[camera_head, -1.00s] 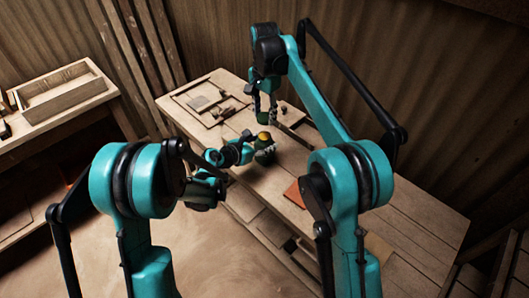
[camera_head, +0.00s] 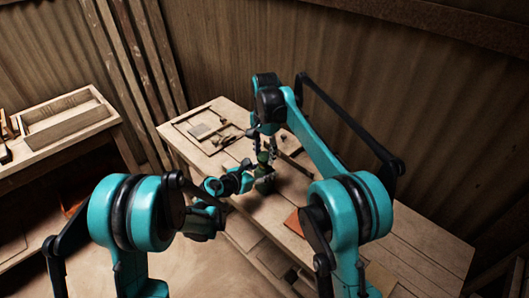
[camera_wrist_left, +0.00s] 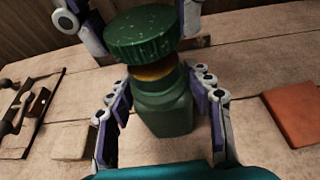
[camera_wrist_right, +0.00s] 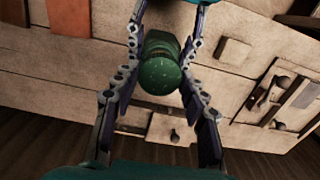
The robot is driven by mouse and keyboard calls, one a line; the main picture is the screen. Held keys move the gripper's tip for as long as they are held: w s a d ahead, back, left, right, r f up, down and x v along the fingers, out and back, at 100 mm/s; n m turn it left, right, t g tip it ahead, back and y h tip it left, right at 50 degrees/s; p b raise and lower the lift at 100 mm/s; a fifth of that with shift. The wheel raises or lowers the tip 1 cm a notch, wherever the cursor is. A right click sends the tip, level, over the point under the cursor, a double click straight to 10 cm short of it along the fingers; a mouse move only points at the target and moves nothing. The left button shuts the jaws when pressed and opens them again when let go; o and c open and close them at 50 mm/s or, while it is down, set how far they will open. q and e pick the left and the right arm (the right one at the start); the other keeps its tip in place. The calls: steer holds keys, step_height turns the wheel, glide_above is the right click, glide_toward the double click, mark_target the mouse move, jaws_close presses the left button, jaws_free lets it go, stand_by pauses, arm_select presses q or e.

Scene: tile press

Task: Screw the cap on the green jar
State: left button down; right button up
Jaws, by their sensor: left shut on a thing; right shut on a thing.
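The green jar (camera_wrist_left: 165,108) stands upright over the table, its yellow-orange neck (camera_wrist_left: 157,69) partly showing in the left wrist view. My left gripper (camera_wrist_left: 164,96) is shut around the jar's body. The round green cap (camera_wrist_left: 145,34) is over the neck, with part of the neck visible below its rim; I cannot tell whether the threads touch. In the head view, the right gripper (camera_head: 264,153) is directly above the left gripper (camera_head: 252,180).
An orange tile (camera_head: 294,221) lies on the table to the right of the jar. A wooden frame with small parts (camera_head: 200,130) is at the table's far left. A side bench with a wooden tray (camera_head: 62,118) stands at left.

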mark_target(264, 156)
steer(key=shift+f, duration=0.9)
steer(key=shift+f, duration=0.55)
steer(key=m, duration=1.7)
steer(key=shift+w, duration=0.1)
steer(key=m, duration=0.5)
steer(key=shift+m, duration=0.4)
